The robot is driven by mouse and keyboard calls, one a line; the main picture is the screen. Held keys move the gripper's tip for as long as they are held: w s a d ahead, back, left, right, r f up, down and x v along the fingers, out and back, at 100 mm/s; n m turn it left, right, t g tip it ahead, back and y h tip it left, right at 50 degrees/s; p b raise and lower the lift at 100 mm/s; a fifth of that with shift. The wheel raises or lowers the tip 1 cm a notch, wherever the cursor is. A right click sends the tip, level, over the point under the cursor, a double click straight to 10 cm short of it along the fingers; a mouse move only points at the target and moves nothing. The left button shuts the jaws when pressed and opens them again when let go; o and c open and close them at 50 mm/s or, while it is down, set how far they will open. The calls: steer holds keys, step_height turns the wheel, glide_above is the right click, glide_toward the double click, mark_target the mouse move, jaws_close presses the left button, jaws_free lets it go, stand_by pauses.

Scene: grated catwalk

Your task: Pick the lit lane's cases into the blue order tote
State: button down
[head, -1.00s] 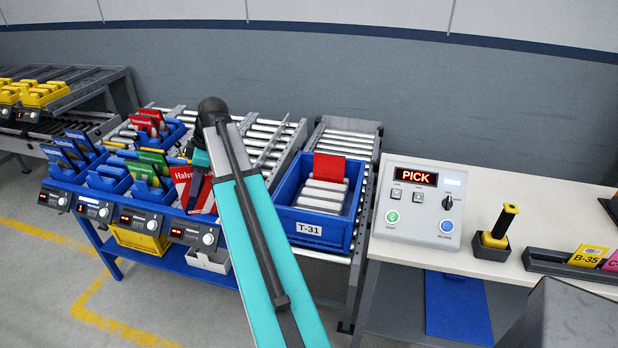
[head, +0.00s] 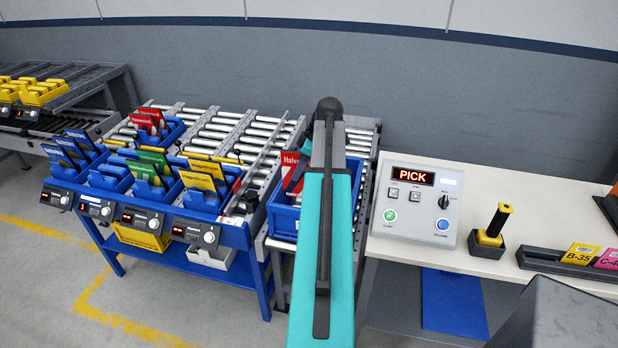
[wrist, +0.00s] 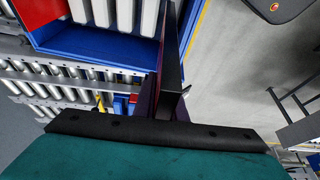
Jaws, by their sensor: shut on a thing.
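Most of the gripper and case is hidden by my arm. In the wrist view the fingers (wrist: 172,92) show edge-on beside the tote wall (wrist: 95,45). On the rack, blue bins hold blue cases (head: 65,150), green cases (head: 150,165), yellow cases (head: 204,172) and red cases (head: 150,118). I cannot tell which lane is lit.
A control box (head: 418,203) reading PICK stands right of the tote on a pale bench (head: 385,249). A black-yellow handheld device (head: 492,228) and a card holder (head: 560,262) are further right. Yellow bins (head: 40,92) sit on the far-left rack.

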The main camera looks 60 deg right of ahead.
steer(key=s+f, duration=0.1)
steer(key=d+f, duration=0.1)
steer(key=s+f, duration=0.1)
steer(key=shift+s+d+f, duration=0.3)
steer(key=shift+s+d, duration=0.05)
steer(key=shift+d, duration=0.05)
steer(key=shift+f, duration=0.2)
steer(key=shift+f+b, duration=1.05)
steer(key=shift+f, duration=1.15)
step_height(320, 180, down, 8)
steer(key=b, duration=0.5)
steer(key=shift+f, duration=0.2)
stand_by(2.9)
stand_by(0.3)
